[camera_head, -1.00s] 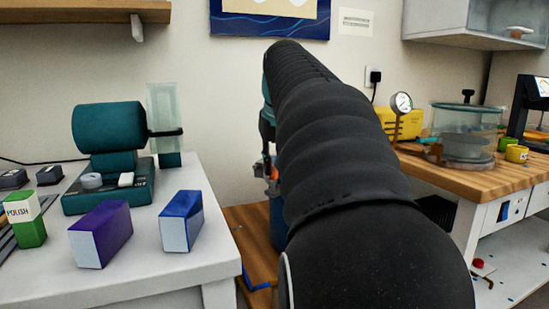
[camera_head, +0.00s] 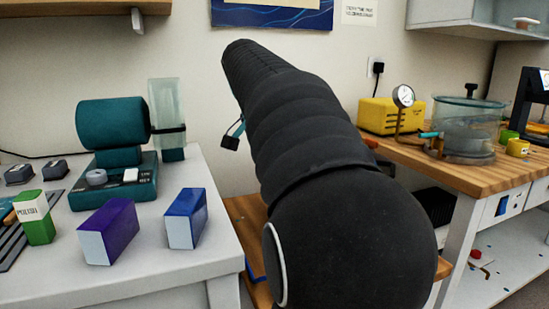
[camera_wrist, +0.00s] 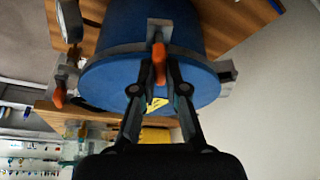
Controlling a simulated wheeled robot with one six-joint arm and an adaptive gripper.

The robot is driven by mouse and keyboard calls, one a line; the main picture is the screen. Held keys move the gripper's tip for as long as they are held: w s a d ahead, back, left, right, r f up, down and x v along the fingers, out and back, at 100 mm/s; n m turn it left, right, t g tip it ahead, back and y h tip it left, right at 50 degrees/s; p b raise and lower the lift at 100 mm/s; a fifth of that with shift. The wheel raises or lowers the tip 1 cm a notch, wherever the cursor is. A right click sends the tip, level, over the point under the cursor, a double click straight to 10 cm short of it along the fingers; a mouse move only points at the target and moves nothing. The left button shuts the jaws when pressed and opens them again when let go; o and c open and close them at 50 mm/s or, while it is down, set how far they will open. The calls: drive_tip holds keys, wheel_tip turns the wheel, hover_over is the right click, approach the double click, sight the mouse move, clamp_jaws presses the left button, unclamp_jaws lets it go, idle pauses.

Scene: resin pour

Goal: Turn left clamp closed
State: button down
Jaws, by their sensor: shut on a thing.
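In the wrist view a blue round vessel (camera_wrist: 108,50) has grey clamps with orange handles around its rim. My gripper (camera_wrist: 160,68) is shut on the orange handle (camera_wrist: 159,62) of the clamp (camera_wrist: 158,32) in the middle of that view. A second orange handle (camera_wrist: 59,93) is at the left of the vessel, and a third clamp (camera_wrist: 226,73) is at its right. I cannot tell for sure which one is the left clamp. In the head view my black arm hides the gripper and the vessel.
A white table (camera_head: 150,275) at the left carries a teal machine (camera_head: 113,150), a purple box (camera_head: 108,232), a blue box (camera_head: 185,218) and a green polish box (camera_head: 34,216). A wooden bench (camera_head: 450,170) at the right carries a yellow box (camera_head: 390,115), a gauge (camera_head: 403,96) and a clear chamber (camera_head: 466,128).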

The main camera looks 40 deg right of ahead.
drive_tip(key=shift+w+m+g, duration=0.1)
drive_tip(key=shift+m+g, duration=0.3)
drive_tip(key=shift+m, duration=0.4)
drive_tip(key=c, duration=1.2)
unclamp_jaws()
drive_tip(key=v, duration=1.2)
